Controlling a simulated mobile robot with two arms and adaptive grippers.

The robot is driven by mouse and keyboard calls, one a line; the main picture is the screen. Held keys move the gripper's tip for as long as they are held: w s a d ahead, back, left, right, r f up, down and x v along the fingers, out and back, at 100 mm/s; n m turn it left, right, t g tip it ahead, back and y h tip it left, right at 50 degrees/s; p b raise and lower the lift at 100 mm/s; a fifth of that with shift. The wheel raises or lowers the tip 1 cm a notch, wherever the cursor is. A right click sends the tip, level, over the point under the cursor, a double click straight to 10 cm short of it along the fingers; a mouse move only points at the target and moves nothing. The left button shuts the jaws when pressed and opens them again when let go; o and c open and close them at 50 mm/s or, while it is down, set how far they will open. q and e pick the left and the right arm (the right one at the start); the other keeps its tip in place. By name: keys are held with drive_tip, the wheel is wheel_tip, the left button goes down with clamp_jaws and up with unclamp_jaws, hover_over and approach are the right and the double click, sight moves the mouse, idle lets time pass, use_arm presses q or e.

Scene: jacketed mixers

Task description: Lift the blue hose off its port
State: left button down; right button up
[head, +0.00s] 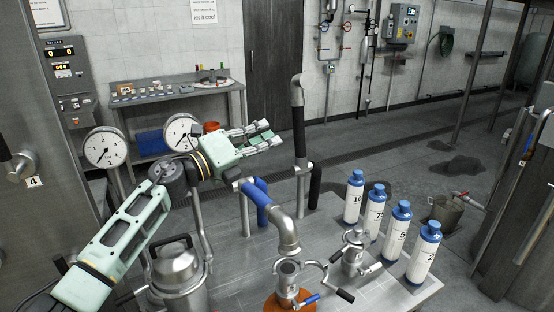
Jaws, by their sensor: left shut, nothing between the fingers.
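The blue hose (256,196) is a blue-sleeved pipe with a steel elbow (287,238) at its near end. The elbow points down just above the steel port (289,268) at the bottom centre. I cannot tell whether it is seated there or slightly apart. My left gripper (268,136) reaches in from the left, above and behind the blue hose. It is shut, empty and clear of the hose, pointing right toward an upright black-sleeved pipe. My right gripper is not in view.
The black-sleeved pipe (299,130) stands just right of my gripper. Several white bottles with blue caps (398,232) stand in a row on the right. A steel clamp fitting (354,252) and a lidded steel vessel (178,272) flank the port. Two dial gauges (105,147) stand left.

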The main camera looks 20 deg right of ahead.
use_arm(q)
drive_tip(key=shift+s+a, duration=0.1)
drive_tip(key=shift+a, duration=0.3)
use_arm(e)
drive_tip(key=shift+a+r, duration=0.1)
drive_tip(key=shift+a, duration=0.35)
use_arm(q)
drive_tip(key=shift+a+r, duration=0.1)
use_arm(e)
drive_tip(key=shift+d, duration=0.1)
